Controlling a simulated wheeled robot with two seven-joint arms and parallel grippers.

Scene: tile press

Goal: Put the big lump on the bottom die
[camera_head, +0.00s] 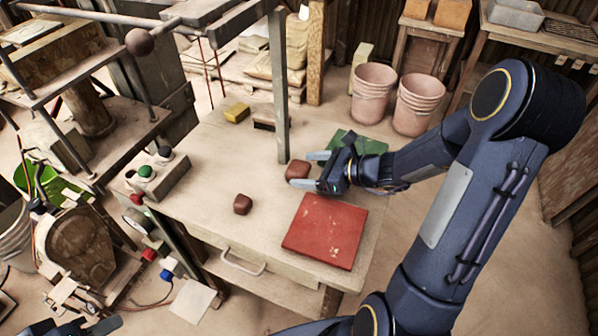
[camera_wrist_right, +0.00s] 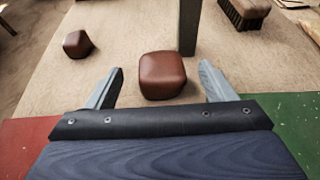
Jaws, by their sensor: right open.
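The big lump (camera_head: 298,169) is a brown rounded block lying on the table. It also shows in the right wrist view (camera_wrist_right: 162,76). My right gripper (camera_head: 309,169) is open, with its fingertips on either side of the lump and a gap to each finger in the wrist view. A smaller brown lump (camera_head: 242,204) lies apart, nearer the front left; it shows in the wrist view (camera_wrist_right: 77,44). The press (camera_head: 85,110) stands at the left; I cannot clearly pick out its bottom die. Part of my left gripper (camera_head: 100,326) shows at the bottom left edge.
A red board (camera_head: 325,230) and a green board (camera_head: 358,143) lie on the table (camera_head: 205,185). A grey post (camera_head: 279,90) rises just behind the big lump. A brush (camera_head: 264,122), a yellow block (camera_head: 237,112) and a button box (camera_head: 158,174) are farther left.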

